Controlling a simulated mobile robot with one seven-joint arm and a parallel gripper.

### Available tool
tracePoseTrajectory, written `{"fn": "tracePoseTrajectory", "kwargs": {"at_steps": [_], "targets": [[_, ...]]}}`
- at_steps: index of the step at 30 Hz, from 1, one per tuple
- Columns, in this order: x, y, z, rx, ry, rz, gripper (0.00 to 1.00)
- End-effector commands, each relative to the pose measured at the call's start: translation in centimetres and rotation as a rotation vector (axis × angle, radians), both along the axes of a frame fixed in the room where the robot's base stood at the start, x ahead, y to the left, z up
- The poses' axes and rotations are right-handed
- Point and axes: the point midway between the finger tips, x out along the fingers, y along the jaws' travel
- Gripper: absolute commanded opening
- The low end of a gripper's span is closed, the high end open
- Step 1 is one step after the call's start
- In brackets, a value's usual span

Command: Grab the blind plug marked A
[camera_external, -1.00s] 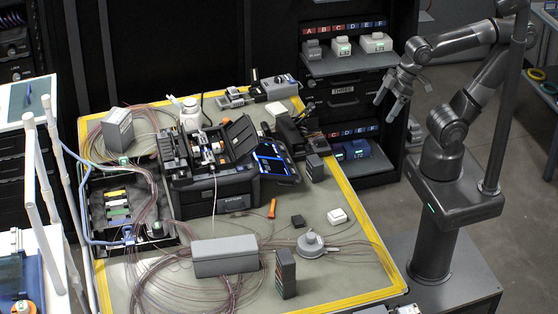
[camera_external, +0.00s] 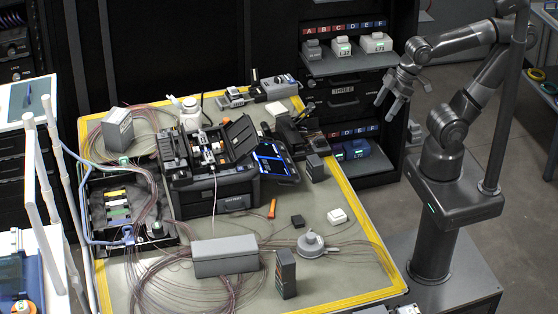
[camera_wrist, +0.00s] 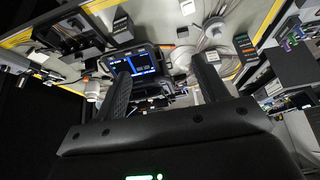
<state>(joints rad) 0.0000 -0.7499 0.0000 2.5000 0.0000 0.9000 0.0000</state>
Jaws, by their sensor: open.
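A shelf (camera_external: 345,67) at the back carries a label strip (camera_external: 345,27) lettered A to F. A small dark grey block (camera_external: 313,50) sits at its left end, below the letter A. Its own marking is too small to read, so I cannot confirm it is the blind plug marked A. My gripper (camera_external: 389,107) hangs in the air right of the shelf and lower than it, apart from everything, fingers pointing down-left. It is open and empty. In the wrist view my two fingers (camera_wrist: 160,68) stand apart with nothing held; I cannot pick out the block there.
Two paler blocks (camera_external: 342,47) (camera_external: 376,43) stand on the same shelf to the right. Below are drawers (camera_external: 343,89) and a lower shelf with blue items (camera_external: 357,149). The yellow-edged worktable (camera_external: 350,205) holds a splicer (camera_external: 240,193), boxes and loose fibres.

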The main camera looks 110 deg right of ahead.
Motion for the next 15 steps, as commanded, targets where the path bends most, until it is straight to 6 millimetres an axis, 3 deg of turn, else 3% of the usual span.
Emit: {"fn": "tracePoseTrajectory", "kwargs": {"at_steps": [10, 15], "targets": [[0.5, -0.2, 0.3, 0.008, 0.003, -0.014, 0.64], [3.7, -1.5, 1.6, 0.059, 0.027, -0.095, 0.64]]}}
